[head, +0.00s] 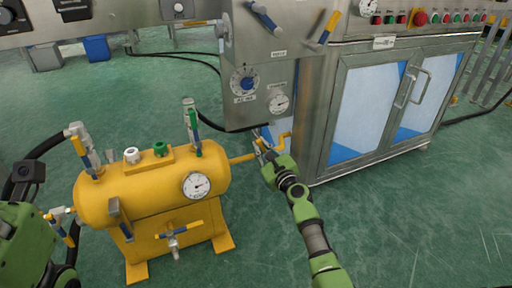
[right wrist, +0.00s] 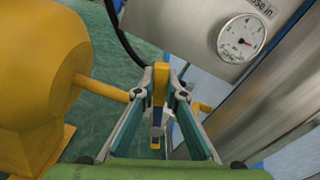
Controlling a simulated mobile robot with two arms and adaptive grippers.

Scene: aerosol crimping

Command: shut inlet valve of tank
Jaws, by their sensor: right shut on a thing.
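The yellow tank (head: 150,195) stands on the floor left of centre, with a pressure gauge (head: 197,185) on its front. A yellow pipe (head: 242,158) leaves its right end. My right gripper (head: 264,146) is at the end of this pipe, beside the steel machine. In the right wrist view, my right gripper (right wrist: 160,95) is shut on a yellow valve handle (right wrist: 161,76) beside the tank (right wrist: 40,75). The fingers and handle hide most of the valve body. My left arm shows at the lower left of the head view; its jaws are out of sight.
The steel machine panel (head: 250,105) with a knob and gauge hangs close above my right gripper. A glass-door cabinet (head: 390,105) stands to the right. Other valves with yellow or blue handles stick out from the tank. Green floor is clear in front.

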